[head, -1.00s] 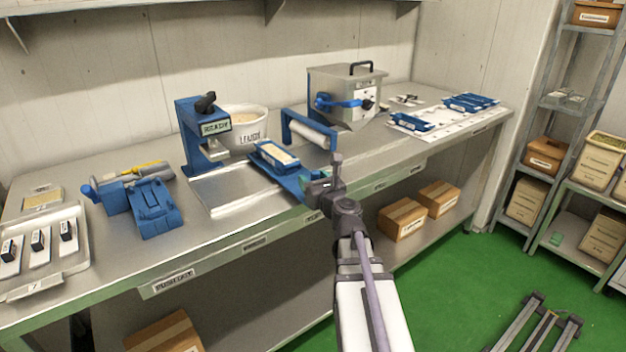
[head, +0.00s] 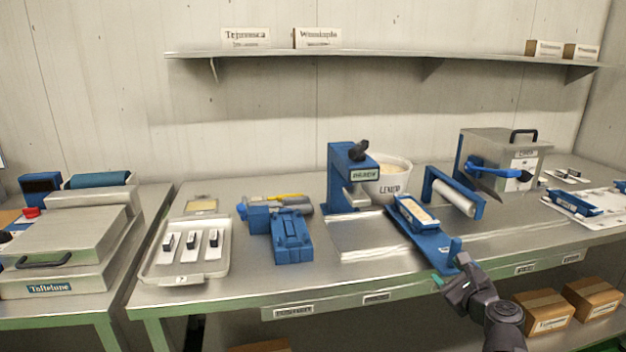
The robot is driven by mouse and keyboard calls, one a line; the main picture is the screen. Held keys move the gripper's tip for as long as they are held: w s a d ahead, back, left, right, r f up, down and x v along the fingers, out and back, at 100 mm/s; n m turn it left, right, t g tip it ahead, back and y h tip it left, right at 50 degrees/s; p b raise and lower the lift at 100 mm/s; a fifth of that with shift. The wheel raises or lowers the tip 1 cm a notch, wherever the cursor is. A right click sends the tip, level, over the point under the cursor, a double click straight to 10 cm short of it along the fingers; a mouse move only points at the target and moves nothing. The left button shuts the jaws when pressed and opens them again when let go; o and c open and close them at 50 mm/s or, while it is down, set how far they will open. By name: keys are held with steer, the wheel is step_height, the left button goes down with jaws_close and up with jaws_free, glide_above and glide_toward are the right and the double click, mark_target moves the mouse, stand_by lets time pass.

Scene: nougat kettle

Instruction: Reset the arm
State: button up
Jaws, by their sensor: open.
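My gripper (head: 446,283) is at the lower right of the head view, at the front edge of the steel bench (head: 330,283). It is open and I see nothing between its fingers. Its fingers are close to the front end of a blue sled (head: 432,241); I cannot tell whether they touch. A blue tray with a pale slab (head: 416,213) lies on that sled.
A blue press (head: 345,185) stands before a white kettle (head: 396,178). A roller frame (head: 452,195) and a steel box with a blue lever (head: 500,160) stand to the right. A tray with small blocks (head: 160,272) lies left. A shelf (head: 350,56) overhangs the back.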

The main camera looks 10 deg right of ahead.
steer(key=s+a+f+n+g+h, duration=0.1)
steer(key=s+a+f+n+g, duration=0.55)
steer(key=n, duration=0.65)
steer(key=s+a+f+n+g, duration=0.4)
steer(key=a+f+n+g, duration=0.55)
steer(key=n, duration=0.45)
steer(key=a+r+n+p, duration=0.1)
steer(key=a+r+p, duration=0.25)
steer(key=a, duration=0.25)
step_height(320, 180, up, 11)
steer(key=p, duration=1)
steer(key=shift+w+d+g+h, duration=0.2)
steer(key=shift+d+g+h, duration=0.1)
steer(key=shift+d+h, duration=0.1)
